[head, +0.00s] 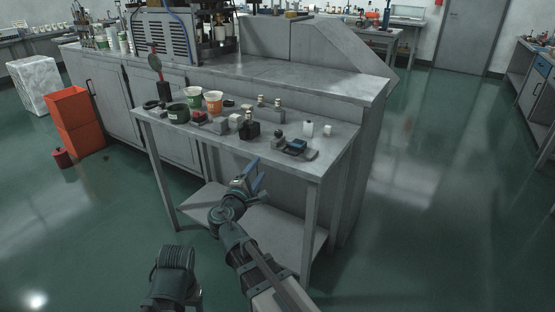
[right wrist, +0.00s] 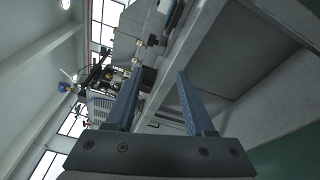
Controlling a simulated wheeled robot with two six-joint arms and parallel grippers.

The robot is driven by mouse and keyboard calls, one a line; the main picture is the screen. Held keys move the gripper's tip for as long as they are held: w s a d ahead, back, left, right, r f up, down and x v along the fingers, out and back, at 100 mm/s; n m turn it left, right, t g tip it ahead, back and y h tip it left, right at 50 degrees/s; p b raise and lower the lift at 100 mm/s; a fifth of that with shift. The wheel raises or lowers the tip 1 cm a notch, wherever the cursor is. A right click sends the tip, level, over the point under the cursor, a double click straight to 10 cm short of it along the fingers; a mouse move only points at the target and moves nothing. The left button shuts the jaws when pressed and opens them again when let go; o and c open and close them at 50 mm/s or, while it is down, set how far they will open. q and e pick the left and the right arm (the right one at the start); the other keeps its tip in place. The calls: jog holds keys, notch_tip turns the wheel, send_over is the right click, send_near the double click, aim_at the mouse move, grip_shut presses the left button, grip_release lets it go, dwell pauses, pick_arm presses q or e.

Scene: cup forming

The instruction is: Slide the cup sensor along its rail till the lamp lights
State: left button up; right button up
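My right gripper (head: 255,177) is in front of the small side table (head: 185,137), below its top edge. The right wrist view shows its two blue fingers (right wrist: 155,92) apart with nothing between them. On the table's right part are a black block (head: 250,130) and a low dark base with a blue part (head: 297,146). Small grey blocks with pale knobs (head: 264,108) stand behind them. I cannot tell which of these is the cup sensor on its rail, and no lit lamp can be made out. My left gripper is not in view; only part of my left arm shows.
A long grey bench (head: 300,75) with machinery stands behind. The floor at right is clear.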

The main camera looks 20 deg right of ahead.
jog(key=o, duration=0.5)
jog(key=n, duration=0.1)
jog(key=n+h, duration=0.1)
jog(key=n, duration=0.2)
jog(key=shift+s+d+f+g, duration=0.1)
jog(key=shift+s+d+g, duration=0.2)
jog(key=shift+d+g, duration=0.1)
jog(key=shift+c, duration=0.2)
jog(key=shift+o, duration=0.7)
jog(key=shift+s+d+n+g+h, duration=0.1)
jog(key=shift+n+g+h, duration=0.1)
jog(key=shift+n, duration=0.4)
jog(key=shift+s+d+n+g+h, duration=0.1)
jog(key=shift+n+h, duration=0.1)
jog(key=shift+n, duration=0.4)
jog(key=n+g+h, duration=0.1)
jog(key=n, duration=0.5)
send_near(295, 148)
jog(key=x, duration=0.6)
jog(key=shift+w+f, duration=0.25)
jog(key=shift+w, duration=0.15)
jog(key=shift+c, duration=0.2)
grip_shut()
